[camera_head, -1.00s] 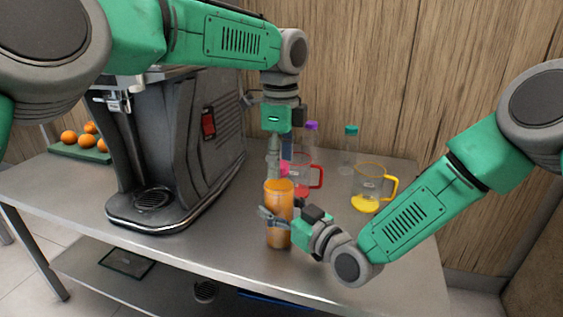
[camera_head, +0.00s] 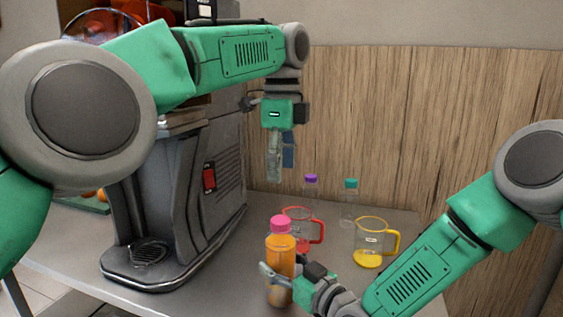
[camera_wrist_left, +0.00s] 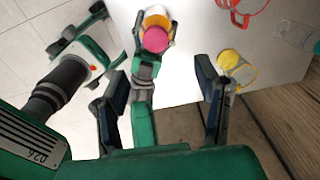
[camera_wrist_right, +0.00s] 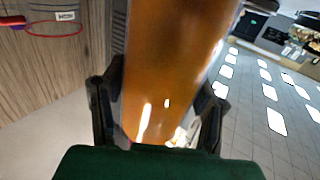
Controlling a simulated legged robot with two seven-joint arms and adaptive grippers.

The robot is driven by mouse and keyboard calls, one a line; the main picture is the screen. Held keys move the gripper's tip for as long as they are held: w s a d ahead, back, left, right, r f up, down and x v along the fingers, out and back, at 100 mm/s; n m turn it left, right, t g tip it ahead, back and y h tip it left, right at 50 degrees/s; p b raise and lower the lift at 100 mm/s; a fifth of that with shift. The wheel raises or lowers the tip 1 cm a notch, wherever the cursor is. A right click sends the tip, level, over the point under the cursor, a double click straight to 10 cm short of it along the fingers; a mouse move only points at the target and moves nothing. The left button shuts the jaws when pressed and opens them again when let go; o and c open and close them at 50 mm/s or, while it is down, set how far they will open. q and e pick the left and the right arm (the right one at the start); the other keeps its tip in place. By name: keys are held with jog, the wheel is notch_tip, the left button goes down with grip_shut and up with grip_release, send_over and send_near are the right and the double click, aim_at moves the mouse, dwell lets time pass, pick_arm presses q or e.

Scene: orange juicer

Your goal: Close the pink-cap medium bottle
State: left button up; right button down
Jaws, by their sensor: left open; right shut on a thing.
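The medium bottle (camera_head: 280,252) stands upright, full of orange juice, near the front of the table. Its pink cap (camera_head: 281,224) sits on its top; whether it is screwed tight I cannot tell. My right gripper (camera_head: 285,272) is shut around the bottle's body, and orange fills the right wrist view (camera_wrist_right: 170,70). My left gripper (camera_head: 275,165) points down, open and empty, above the bottle and apart from the cap. In the left wrist view the pink cap (camera_wrist_left: 155,39) shows beyond the spread fingers (camera_wrist_left: 160,105).
A red-handled jug (camera_head: 299,228) and a yellow-handled jug (camera_head: 370,245) stand behind and right of the bottle. A purple-cap bottle (camera_head: 311,184) and a teal-cap bottle (camera_head: 350,190) stand at the back. The juicer (camera_head: 180,195) stands at the left.

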pick_arm(q)
jog(key=shift+r, duration=0.55)
pick_arm(e)
jog(key=shift+f, duration=0.1)
jog(key=shift+c, duration=2.4)
grip_release()
jog(key=v, duration=1.2)
jog(key=shift+w, duration=0.1)
